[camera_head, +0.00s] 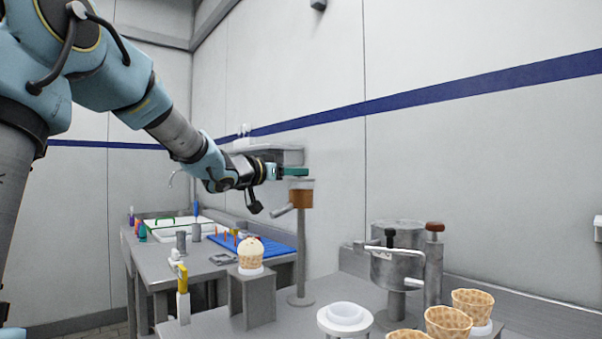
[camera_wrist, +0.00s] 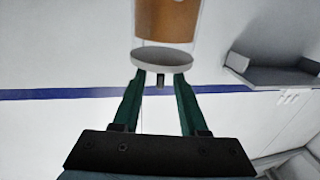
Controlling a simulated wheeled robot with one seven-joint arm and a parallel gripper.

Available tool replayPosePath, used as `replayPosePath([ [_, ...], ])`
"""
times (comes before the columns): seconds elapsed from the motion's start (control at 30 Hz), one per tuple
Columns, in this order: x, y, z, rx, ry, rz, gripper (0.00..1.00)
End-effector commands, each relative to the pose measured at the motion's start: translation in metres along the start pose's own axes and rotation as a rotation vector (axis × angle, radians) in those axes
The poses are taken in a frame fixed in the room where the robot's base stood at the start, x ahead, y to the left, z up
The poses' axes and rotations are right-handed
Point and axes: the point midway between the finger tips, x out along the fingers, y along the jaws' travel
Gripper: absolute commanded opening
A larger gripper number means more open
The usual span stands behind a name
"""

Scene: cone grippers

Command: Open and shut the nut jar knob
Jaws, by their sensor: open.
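The nut jar (camera_head: 301,197) is a clear cup with brown contents on a grey post, and a grey handle sticks out at its lower left. In the wrist view the jar (camera_wrist: 166,20) is at the top, with its pale round end (camera_wrist: 162,60) towards me. A small dark knob (camera_wrist: 160,80) projects from that end. My gripper (camera_wrist: 160,77) is open, with one green finger on each side of the knob and a gap on both sides. In the head view my gripper (camera_head: 294,172) is level with the jar's top; the knob cannot be made out there.
A scooped cone (camera_head: 251,254) stands on a grey block (camera_head: 251,298) left of the post. A metal machine (camera_head: 397,262), a white ring holder (camera_head: 345,319) and several waffle cups (camera_head: 448,323) stand at right. A shelf (camera_head: 272,153) is on the wall behind my gripper.

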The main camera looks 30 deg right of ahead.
Motion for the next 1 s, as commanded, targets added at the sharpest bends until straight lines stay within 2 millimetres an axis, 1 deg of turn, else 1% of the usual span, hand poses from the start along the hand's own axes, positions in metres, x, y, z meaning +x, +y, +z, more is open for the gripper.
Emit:
replayPosePath([
  [0.03,0.009,0.001,0.000,-0.004,0.001,0.003,0.42],
  [0.2,0.025,0.000,0.000,-0.001,0.000,0.001,0.42],
  [0.33,0.029,0.000,0.001,-0.001,-0.001,-0.001,0.42],
  [0.57,0.030,0.000,0.000,0.000,-0.001,-0.001,0.42],
  [0.93,0.029,0.000,0.001,0.000,-0.001,-0.001,0.02],
  [0.97,0.029,0.000,0.001,0.000,-0.001,-0.001,0.00],
  [1.0,0.029,0.000,0.001,0.000,-0.001,-0.001,0.00],
])
